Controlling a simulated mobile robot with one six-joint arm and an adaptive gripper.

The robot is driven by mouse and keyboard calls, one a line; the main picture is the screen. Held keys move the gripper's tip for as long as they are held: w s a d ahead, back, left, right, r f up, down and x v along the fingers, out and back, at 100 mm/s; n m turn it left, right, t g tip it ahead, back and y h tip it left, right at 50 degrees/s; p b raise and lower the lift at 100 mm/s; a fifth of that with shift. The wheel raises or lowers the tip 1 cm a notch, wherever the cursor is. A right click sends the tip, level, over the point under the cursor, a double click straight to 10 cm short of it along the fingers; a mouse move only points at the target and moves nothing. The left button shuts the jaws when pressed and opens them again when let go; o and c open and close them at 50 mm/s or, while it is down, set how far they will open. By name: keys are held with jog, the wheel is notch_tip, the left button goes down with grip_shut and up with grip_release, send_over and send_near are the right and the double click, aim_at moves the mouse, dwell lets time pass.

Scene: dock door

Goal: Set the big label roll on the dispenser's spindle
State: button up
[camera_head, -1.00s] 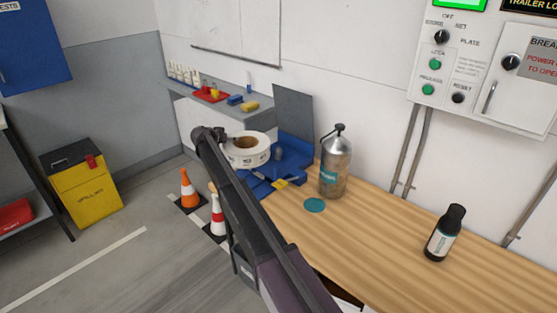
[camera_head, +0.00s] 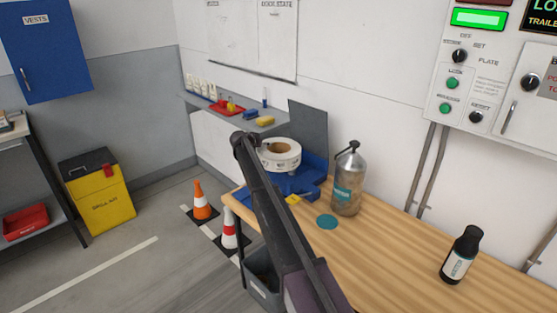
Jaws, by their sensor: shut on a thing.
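The big label roll (camera_head: 286,161), white with a brown core, appears level above the blue dispenser (camera_head: 312,178) at the bench's far end. My gripper (camera_head: 264,148) is mostly hidden behind my dark arm; a small dark part shows at the roll's left side, shut on the roll. The dispenser has a blue base and a grey upright plate (camera_head: 309,124) behind it. The spindle cannot be made out, and whether the roll touches it cannot be told.
On the wooden bench (camera_head: 385,245) are a metal pump bottle (camera_head: 347,185) close right of the dispenser, a teal disc (camera_head: 327,222) and a dark bottle (camera_head: 461,255). Two cones (camera_head: 201,205) and a yellow bin (camera_head: 97,195) stand on the floor. The bench's middle is clear.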

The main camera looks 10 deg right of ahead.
aim_at(276, 139)
jog(key=w+d, duration=0.1)
jog(key=d, duration=0.1)
jog(key=w+d, duration=0.2)
jog(key=w+d+f+b, duration=0.1)
jog(key=w+d, duration=0.1)
jog(key=d, duration=0.1)
jog(key=shift+w, duration=0.1)
notch_tip(276, 139, down, 6)
jog(key=b, duration=0.5)
jog(key=shift+r+b, duration=0.15)
jog(key=shift+b, duration=0.2)
notch_tip(276, 139, down, 4)
jog(key=b, duration=0.4)
jog(key=shift+f, duration=0.25)
jog(key=shift+w+d+f+b, duration=0.1)
jog(key=shift+d+f+b, duration=0.05)
jog(key=shift+b, duration=0.25)
jog(key=o, duration=1.2)
